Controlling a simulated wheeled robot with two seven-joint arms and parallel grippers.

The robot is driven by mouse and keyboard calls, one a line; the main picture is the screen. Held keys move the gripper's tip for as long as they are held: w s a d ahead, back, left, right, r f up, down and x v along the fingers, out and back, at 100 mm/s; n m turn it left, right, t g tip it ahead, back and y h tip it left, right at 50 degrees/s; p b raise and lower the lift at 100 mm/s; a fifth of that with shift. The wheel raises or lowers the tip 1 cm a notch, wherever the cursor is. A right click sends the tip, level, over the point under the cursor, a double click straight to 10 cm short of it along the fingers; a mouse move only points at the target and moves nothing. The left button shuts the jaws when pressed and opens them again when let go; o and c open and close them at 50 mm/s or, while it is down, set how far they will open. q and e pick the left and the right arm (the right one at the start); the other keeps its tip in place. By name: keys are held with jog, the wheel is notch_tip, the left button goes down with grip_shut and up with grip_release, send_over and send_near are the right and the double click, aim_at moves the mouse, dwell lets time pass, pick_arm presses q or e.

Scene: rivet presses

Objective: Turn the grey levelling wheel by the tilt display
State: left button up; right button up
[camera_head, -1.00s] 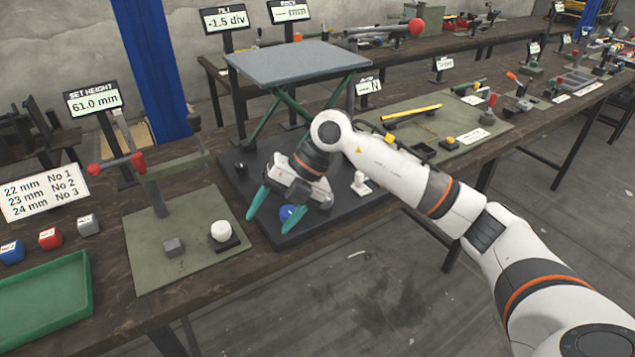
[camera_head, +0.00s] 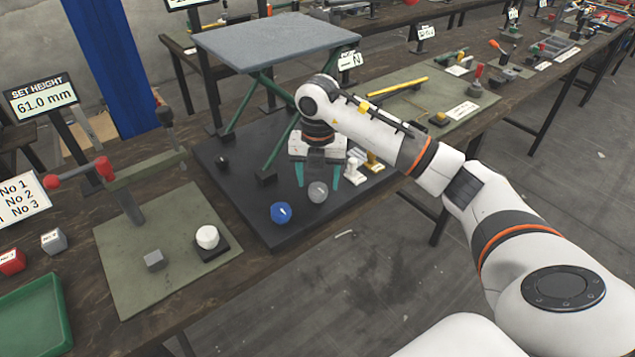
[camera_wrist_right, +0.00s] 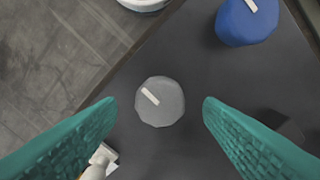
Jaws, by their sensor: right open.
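The grey levelling wheel (camera_head: 318,192) sits on the black base plate (camera_head: 262,222) under the lift table. It is a round knob with a white mark, and it also shows in the right wrist view (camera_wrist_right: 160,101). My right gripper (camera_head: 317,180) is open with its green fingers pointing down. In the right wrist view its fingertips (camera_wrist_right: 158,103) lie on either side of the grey wheel, with gaps on both sides; I cannot tell whether they are down at its height. The tilt display's readout is cut off at the top of the head view. My left gripper is not in view.
A blue knob (camera_head: 281,212) stands left of the grey wheel. A small white lever (camera_head: 354,168) stands close to its right. The grey lift platform (camera_head: 277,42) on green legs is above and behind. A green mat (camera_head: 160,250) with a lever press lies left.

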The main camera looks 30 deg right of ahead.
jog(key=shift+s+f, duration=0.1)
jog(key=shift+f, duration=1.1)
jog(key=shift+c, duration=1.1)
jog(key=c, duration=0.7)
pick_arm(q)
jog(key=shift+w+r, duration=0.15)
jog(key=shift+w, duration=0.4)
pick_arm(e)
jog(key=shift+c, duration=0.2)
jog(key=shift+n, duration=0.4)
